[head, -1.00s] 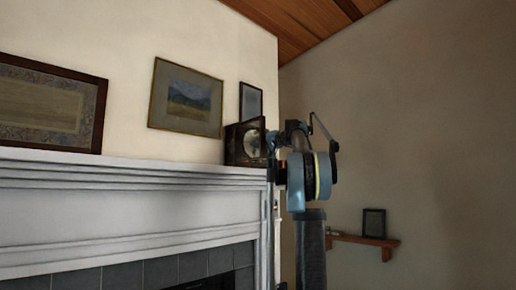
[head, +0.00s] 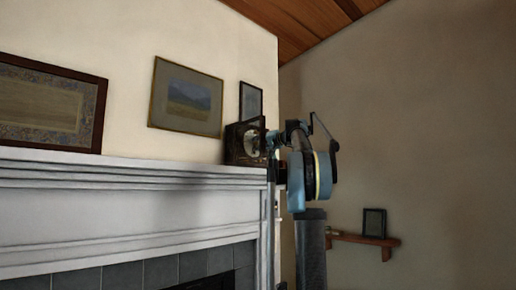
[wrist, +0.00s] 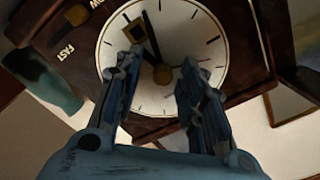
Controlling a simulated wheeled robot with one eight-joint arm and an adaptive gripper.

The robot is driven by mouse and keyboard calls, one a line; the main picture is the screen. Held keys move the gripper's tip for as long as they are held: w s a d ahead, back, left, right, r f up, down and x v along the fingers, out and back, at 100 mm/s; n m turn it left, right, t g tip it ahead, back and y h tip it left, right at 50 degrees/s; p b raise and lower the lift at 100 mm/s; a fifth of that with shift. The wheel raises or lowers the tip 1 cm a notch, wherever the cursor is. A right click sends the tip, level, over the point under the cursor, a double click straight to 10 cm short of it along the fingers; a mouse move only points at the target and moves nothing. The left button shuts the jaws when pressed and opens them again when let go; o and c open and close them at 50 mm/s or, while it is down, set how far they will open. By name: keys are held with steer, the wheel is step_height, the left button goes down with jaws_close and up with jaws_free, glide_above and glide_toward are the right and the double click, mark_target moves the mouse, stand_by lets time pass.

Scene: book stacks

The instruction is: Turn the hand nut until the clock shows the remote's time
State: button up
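The clock (head: 246,142) stands at the right end of the mantel, a dark case with a pale round dial. In the wrist view its dial (wrist: 206,22) fills the upper middle, with dark hour marks and a long dark hand (wrist: 151,34). The brass hand nut (wrist: 163,75) sits at the dial's centre. My gripper (wrist: 162,60) is open in front of the dial, one finger on each side of the nut. Gaps show between the nut and both fingers. In the head view my arm hides part of the clock. I see no remote.
A brass square (wrist: 134,33) lies on the dial near the left finger. The case reads "FAST" and "SLOW" beside a brass knob (wrist: 77,15). Framed pictures (head: 187,97) hang left of the clock. A small wooden shelf (head: 350,239) is on the right wall.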

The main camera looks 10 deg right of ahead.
steer(key=v, duration=1.1)
steer(key=shift+s+d, duration=0.25)
steer(key=shift+s, duration=0.05)
steer(key=v, duration=0.5)
steer(key=x, duration=1.7)
steer(key=shift+m, duration=0.3)
steer(key=shift+s, duration=0.1)
jaws_close()
